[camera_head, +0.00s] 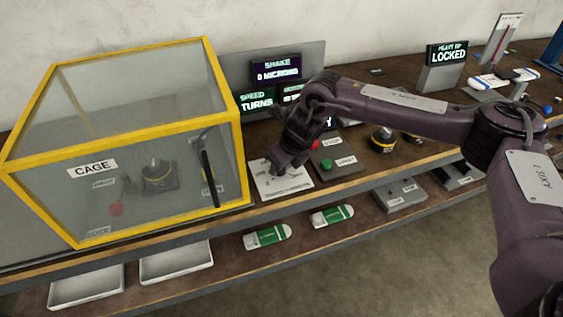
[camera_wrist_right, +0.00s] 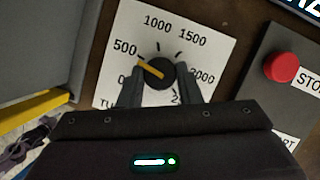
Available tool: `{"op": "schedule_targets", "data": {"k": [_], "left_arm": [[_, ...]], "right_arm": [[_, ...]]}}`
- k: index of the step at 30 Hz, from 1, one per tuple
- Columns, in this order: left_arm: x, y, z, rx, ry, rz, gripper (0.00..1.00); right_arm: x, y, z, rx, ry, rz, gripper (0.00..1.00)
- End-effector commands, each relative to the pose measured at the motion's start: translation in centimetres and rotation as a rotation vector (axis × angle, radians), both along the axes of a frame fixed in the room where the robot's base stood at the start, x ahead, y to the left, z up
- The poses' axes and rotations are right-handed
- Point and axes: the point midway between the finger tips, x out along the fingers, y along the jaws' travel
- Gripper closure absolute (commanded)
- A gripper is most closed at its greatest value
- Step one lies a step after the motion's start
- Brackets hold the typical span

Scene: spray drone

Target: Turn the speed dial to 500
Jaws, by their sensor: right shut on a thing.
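The speed dial (camera_wrist_right: 157,75) is a black round knob with an orange pointer on a white plate (camera_wrist_right: 205,45) numbered from 0 up past 2000. The pointer aims up and left, close to the 500 mark, perhaps slightly on its 0 side. My right gripper (camera_wrist_right: 160,84) is shut on the knob, one finger on each side. In the head view my right gripper (camera_head: 285,160) is over the white plate (camera_head: 272,185) and hides the knob. My left gripper is not in view.
A yellow-framed clear cage (camera_head: 130,209) stands left of the plate. A red STOP button (camera_wrist_right: 281,66) and a green button (camera_head: 326,164) sit close on the right. A LOCKED display (camera_head: 447,53) stands at the back. Trays and green-white items lie on the lower shelf.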

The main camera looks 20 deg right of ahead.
Motion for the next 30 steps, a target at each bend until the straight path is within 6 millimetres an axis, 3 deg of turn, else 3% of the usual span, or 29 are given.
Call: {"op": "schedule_targets", "data": {"k": [20,21,25,30], "left_arm": [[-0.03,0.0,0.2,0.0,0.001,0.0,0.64],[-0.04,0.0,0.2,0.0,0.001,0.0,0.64],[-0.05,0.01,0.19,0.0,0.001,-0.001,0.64],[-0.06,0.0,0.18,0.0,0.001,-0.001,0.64]], "right_arm": [[0.2,0.06,0.28,0.002,-0.007,-0.067,0.92],[0.21,0.06,0.29,0.002,-0.007,-0.067,0.65],[0.15,0.05,0.22,0.001,-0.005,-0.065,0.48],[0.08,0.04,0.12,0.0,-0.003,-0.064,0.47]]}}
